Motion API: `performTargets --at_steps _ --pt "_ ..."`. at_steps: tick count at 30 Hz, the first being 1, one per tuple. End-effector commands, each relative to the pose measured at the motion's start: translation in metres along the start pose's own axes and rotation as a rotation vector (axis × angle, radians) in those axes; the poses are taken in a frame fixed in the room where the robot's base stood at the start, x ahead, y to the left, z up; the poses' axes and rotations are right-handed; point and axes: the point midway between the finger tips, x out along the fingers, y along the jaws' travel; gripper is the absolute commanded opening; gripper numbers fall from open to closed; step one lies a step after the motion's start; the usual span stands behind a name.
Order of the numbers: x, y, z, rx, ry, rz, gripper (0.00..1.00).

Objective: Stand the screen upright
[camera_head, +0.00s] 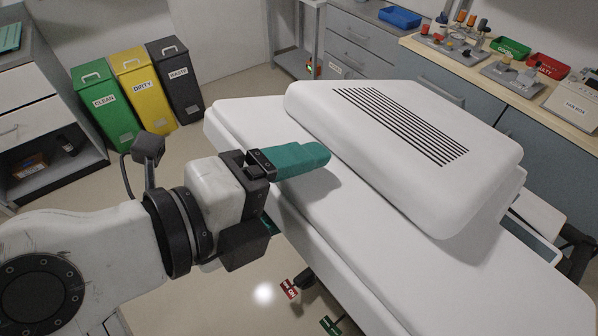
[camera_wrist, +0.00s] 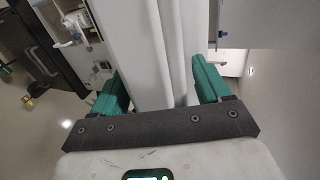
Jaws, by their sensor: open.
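The screen (camera_head: 262,137) shows from behind as a broad white slab, lying back close to flat in the head view. A raised white housing (camera_head: 405,150) with black vent slots is on it; its display face is hidden. My gripper (camera_head: 287,193) is at the slab's near left edge. One teal finger reaches over the slab's upper side; the other is mostly hidden below. In the wrist view my gripper (camera_wrist: 158,78) is open, with the white edge (camera_wrist: 150,35) between its fingers. I cannot tell whether either finger touches it.
Green (camera_head: 105,108), yellow (camera_head: 143,88) and dark (camera_head: 175,80) bins stand at the back left. A bench (camera_head: 455,62) with trays and fittings runs along the back right. Another white panel (camera_head: 538,212) is close behind the housing. Red (camera_head: 289,289) and green tags show below the slab.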

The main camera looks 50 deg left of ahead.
Motion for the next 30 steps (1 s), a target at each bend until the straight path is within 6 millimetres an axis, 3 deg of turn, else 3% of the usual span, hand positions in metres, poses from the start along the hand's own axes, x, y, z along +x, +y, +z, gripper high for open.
performTargets --at_steps 13,30 --pt "0.0103 0.0007 0.0001 0.0 -0.001 0.0 0.76" --pt "0.01 0.0006 0.0 0.0 0.0 0.001 0.21"
